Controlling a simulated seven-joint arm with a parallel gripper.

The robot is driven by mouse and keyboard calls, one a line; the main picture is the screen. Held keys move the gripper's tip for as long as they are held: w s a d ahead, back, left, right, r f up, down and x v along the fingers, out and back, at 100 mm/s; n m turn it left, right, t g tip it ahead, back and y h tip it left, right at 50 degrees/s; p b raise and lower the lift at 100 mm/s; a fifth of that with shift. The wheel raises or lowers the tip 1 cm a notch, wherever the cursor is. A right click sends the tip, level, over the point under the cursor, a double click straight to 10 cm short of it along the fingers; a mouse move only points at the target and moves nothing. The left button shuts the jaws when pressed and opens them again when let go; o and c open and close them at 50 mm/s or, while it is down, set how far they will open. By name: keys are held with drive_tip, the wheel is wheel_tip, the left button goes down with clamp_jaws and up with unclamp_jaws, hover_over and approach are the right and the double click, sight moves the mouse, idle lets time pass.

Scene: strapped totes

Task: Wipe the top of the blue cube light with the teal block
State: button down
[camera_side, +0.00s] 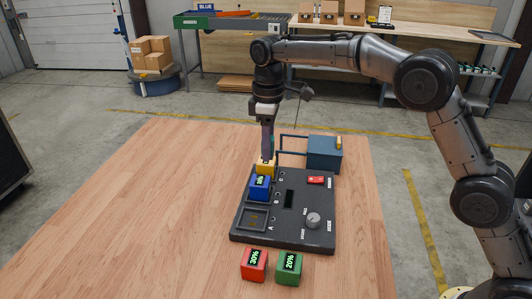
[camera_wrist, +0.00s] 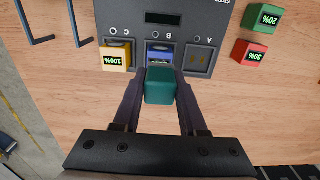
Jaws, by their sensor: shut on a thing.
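My gripper (camera_wrist: 160,95) is shut on the teal block (camera_wrist: 160,86), which sits between the two fingertips in the wrist view. The blue cube light (camera_wrist: 158,55) is in slot B of the dark panel, just beyond the teal block, which partly covers it. The blue cube also shows in the side view (camera_side: 260,187). There my gripper (camera_side: 267,157) points down near the blue and yellow cubes. I cannot make out the teal block in the side view, and I cannot tell whether it touches the blue cube.
A yellow cube (camera_wrist: 115,58) marked 100% sits in slot C beside the blue one. Slot A (camera_wrist: 200,59) is empty. Red (camera_side: 254,264) and green (camera_side: 288,268) cubes stand in front of the panel (camera_side: 285,231). A blue box (camera_side: 325,153) stands behind it. The table's left is clear.

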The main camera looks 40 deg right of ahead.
sight(269, 181)
drive_tip(key=shift+f, duration=3.5)
drive_tip(key=shift+w+a+f, duration=0.4)
drive_tip(key=shift+f, duration=0.15)
drive_tip(key=shift+w+a, duration=1)
drive_tip(key=shift+w, duration=0.05)
drive_tip(key=shift+s+d, duration=1.5)
drive_tip(key=shift+s, duration=0.05)
drive_tip(key=shift+w+r, duration=0.1)
drive_tip(key=shift+r, duration=4.05)
